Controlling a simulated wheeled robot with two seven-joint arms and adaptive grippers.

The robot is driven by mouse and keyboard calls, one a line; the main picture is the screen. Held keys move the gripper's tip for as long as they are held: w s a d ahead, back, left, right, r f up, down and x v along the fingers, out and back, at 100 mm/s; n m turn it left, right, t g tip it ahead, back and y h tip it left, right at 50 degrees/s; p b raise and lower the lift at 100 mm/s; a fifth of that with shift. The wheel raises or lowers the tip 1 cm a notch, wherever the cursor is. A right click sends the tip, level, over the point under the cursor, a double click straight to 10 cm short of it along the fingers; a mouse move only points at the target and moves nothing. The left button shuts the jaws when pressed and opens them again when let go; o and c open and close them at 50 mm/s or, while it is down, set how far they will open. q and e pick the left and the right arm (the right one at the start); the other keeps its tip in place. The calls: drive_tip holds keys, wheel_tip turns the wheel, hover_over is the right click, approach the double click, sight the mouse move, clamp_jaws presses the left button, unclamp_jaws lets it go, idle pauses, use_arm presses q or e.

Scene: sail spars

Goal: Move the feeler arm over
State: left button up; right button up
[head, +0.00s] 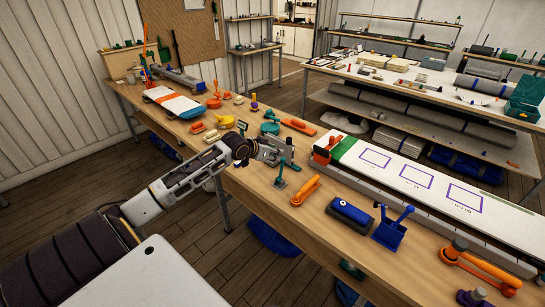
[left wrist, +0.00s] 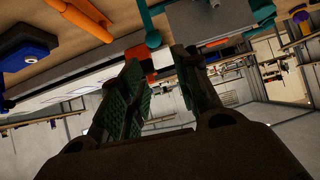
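I cannot tell for sure which thing is the feeler arm. A teal upright piece on a small flat base (head: 280,182) stands on the workbench just below my left gripper (head: 285,153). A teal rod also shows in the left wrist view (left wrist: 149,26), near the fingertips. My left gripper (left wrist: 156,62) has its fingers apart with nothing clearly between them. An orange bar with a round end (head: 306,190) lies to the right. A white board (head: 415,180) on the bench carries purple rectangle outlines; their labels are too small to read. My right gripper is out of view.
A blue box (head: 350,215) and a blue holder with levers (head: 392,229) stand near the bench's front edge. Orange and teal tools crowd the bench behind my gripper. Another table (head: 400,95) stands behind.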

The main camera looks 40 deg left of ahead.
sight(282, 159)
use_arm(q)
drive_tip(key=shift+s+f+n+g, duration=0.3)
drive_tip(key=shift+s+f+g, duration=0.1)
drive_tip(key=shift+s+f, duration=0.25)
drive_tip(key=shift+w+d, duration=0.1)
drive_tip(key=shift+x, duration=3.15)
drive_tip(key=shift+b+x, duration=0.45)
drive_tip(key=shift+x, duration=0.35)
drive_tip(key=shift+w, duration=0.1)
drive_tip(key=c, duration=0.5)
